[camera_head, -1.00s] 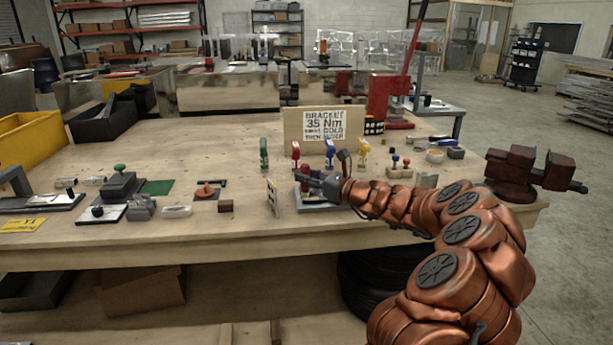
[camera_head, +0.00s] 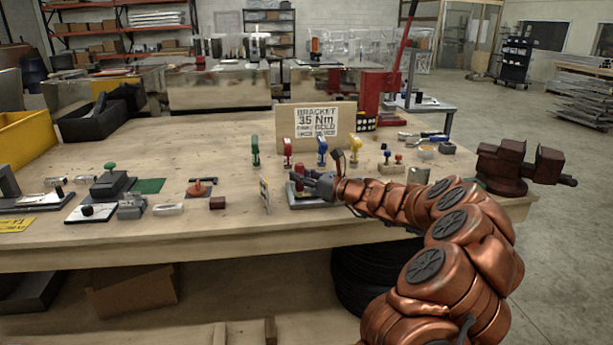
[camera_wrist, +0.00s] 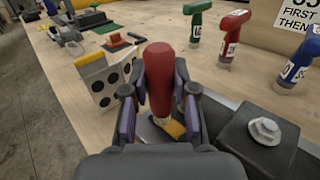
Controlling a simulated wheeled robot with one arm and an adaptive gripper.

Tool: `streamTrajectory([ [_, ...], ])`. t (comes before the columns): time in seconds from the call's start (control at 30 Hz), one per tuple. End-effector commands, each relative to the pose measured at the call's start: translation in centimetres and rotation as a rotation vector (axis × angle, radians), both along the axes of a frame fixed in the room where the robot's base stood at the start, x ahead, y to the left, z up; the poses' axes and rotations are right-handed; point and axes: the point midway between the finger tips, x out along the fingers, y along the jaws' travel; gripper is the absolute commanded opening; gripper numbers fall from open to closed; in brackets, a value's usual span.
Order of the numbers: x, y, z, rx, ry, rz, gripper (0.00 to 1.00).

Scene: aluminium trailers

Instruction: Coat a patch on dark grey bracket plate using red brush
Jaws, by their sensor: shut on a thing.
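My gripper (camera_wrist: 160,110) is shut on the red brush (camera_wrist: 158,72). The brush stands about upright, handle up, with a metal ferrule and yellowish bristles low between the fingers. In the head view my gripper (camera_head: 318,182) is at the bench's front right, with the red handle (camera_head: 299,172) at its tip. The dark grey bracket plate (camera_wrist: 258,138) shows in the wrist view right of the brush, with a hex bolt on top. The brush is over or beside a lighter surface left of it. My fingers hide whether the bristles touch anything.
A white card with black dots (camera_wrist: 105,85) stands close left of my gripper. Green (camera_head: 255,150), red (camera_head: 287,151), blue (camera_head: 322,150) and yellow (camera_head: 355,147) handled tools stand behind, before a sign board (camera_head: 308,118). A dark red vise (camera_head: 515,165) is at the right.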

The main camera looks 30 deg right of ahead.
Motion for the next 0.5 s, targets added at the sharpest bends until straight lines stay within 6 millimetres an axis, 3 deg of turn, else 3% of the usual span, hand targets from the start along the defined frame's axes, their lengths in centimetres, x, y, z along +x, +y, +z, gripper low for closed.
streamTrajectory([
  [0.07, 0.0, 0.7, 0.0, 0.001, -0.003, 0.001, 0.03],
  [0.2, 0.0, 0.8, 2.7, -0.002, -0.005, 0.002, 0.03],
  [0.5, 0.1, 0.9, 5.1, 0.0, -0.002, 0.004, 0.03],
])
